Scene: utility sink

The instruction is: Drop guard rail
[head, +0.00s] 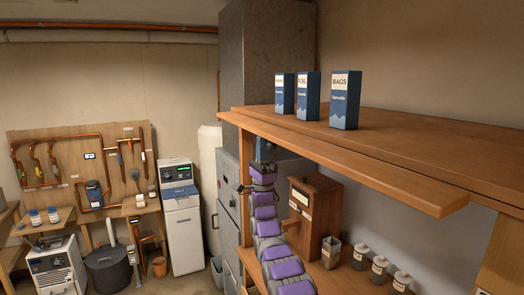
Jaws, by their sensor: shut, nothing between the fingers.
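The guard rail (350,165) is a long wooden bar along the front edge of the upper wooden shelf (430,150). It runs from the shelf's far left corner to the near right and lies about level with the shelf top. My purple and grey arm reaches up from the bottom. My gripper (263,150) is at its far end, small and dark, just below the far part of the rail. It is shut and holds nothing that I can see. Whether it touches the rail I cannot tell.
Three blue boxes, one labelled BAGS (345,100), stand on the upper shelf. Below are a wooden box (315,215), a small open container (331,252) and several jars (379,268). A grey metal cabinet (265,65) stands behind. Open floor lies left of the shelf.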

